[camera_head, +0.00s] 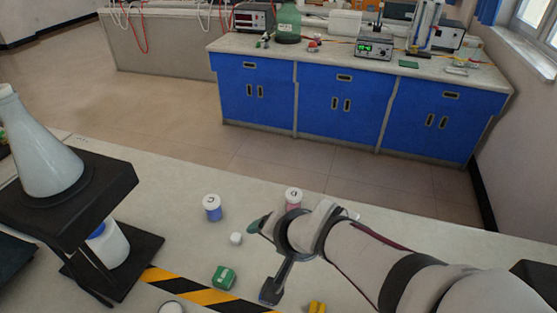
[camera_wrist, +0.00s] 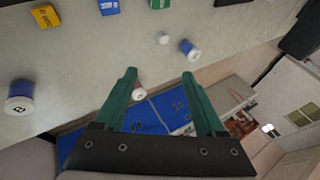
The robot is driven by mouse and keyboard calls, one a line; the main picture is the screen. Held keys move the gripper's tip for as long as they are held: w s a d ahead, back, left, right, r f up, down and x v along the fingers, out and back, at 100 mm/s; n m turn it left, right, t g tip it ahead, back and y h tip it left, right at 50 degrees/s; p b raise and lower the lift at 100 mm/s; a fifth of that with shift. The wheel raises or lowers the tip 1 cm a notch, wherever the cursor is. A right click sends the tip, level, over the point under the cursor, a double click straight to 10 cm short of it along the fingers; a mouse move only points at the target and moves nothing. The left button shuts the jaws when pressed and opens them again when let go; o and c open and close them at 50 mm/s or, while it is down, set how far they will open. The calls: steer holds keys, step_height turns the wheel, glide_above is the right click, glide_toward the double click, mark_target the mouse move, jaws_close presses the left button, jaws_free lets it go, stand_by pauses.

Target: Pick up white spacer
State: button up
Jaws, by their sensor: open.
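The white spacer (camera_head: 236,238) is a small white piece lying on the pale bench, left of my gripper (camera_head: 257,225) in the head view. In the wrist view the spacer (camera_wrist: 163,38) shows beyond the two green fingertips and apart from them. My gripper (camera_wrist: 160,74) is open with nothing held between its fingers. In the head view its far side is hidden by my own wrist.
A blue-and-white jar (camera_head: 212,208) stands behind the spacer, and a pink-and-white jar (camera_head: 293,198) stands behind my gripper. A green block (camera_head: 224,277) lies in front, by the striped tape (camera_head: 200,296). A black stand (camera_head: 75,205) with a flask (camera_head: 40,150) is at left.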

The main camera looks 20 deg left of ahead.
steer(key=w+a+f+t+h, duration=0.1)
steer(key=a+f+t, duration=0.1)
steer(key=a+f, duration=0.35)
steer(key=w+a+f+t, duration=0.2)
steer(key=a, duration=0.6)
steer(key=n+t+h, duration=0.2)
steer(key=t+h, duration=0.2)
steer(key=h, duration=0.1)
glide_toward(234, 240)
steer(key=x, duration=0.9)
steer(key=shift+w+f, duration=0.2)
steer(key=shift+w, duration=0.15)
jaws_close()
